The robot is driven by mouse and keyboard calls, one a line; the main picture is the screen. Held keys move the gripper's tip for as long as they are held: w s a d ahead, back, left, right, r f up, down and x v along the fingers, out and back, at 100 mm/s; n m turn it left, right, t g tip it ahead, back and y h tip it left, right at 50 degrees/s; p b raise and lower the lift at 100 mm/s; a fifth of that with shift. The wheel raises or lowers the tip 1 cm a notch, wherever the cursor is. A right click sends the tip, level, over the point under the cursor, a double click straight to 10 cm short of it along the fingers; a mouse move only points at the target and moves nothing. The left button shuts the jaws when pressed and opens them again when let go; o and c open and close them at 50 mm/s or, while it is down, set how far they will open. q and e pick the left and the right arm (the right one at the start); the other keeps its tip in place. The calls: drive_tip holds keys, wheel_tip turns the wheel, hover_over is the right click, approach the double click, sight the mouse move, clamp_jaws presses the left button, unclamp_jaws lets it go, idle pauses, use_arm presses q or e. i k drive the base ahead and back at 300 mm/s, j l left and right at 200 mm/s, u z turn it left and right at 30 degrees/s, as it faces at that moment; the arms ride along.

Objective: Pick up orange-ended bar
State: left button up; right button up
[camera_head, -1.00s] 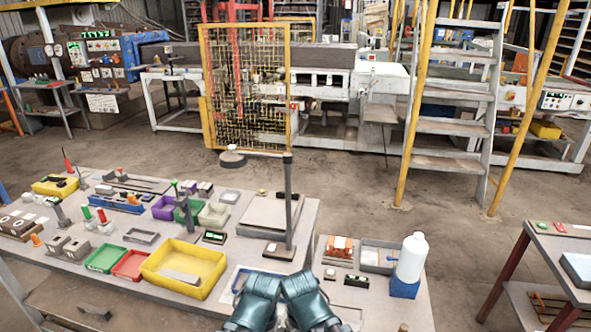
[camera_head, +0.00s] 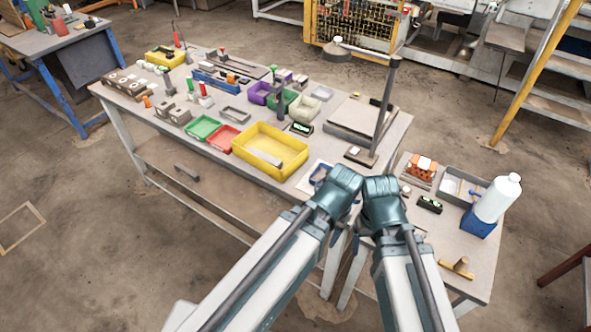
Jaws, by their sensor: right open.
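I cannot pick out the orange-ended bar for certain. A small orange piece (camera_head: 231,78) shows at the blue tray (camera_head: 208,80) at the back of the long workbench (camera_head: 160,121), and a small orange cone (camera_head: 147,101) stands near the left end. My left gripper (camera_head: 345,178) and right gripper (camera_head: 380,186) are side by side over the bench's front right corner, far from both orange pieces. The fingertips are hidden behind the wrists. The right gripper is open with nothing seen in it. I cannot tell the left jaws' state.
A yellow bin (camera_head: 271,150) holding a grey bar (camera_head: 265,157), a green tray (camera_head: 201,128) and a red tray (camera_head: 228,137) line the bench front. A stand with an upright post (camera_head: 384,105) rises behind my grippers. The right table bears an orange brick block (camera_head: 421,170) and a white bottle (camera_head: 497,198).

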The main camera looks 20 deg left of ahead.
sight(276, 163)
drive_tip(key=i+l, duration=0.1)
drive_tip(key=l, duration=0.2)
drive_tip(key=i+l, duration=0.25)
drive_tip(key=l, duration=0.3)
drive_tip(key=u, duration=1.3)
drive_tip(key=i+j, duration=0.45)
drive_tip(key=i+j+z, duration=0.1)
drive_tip(key=i+j, duration=0.35)
drive_tip(key=j, duration=0.15)
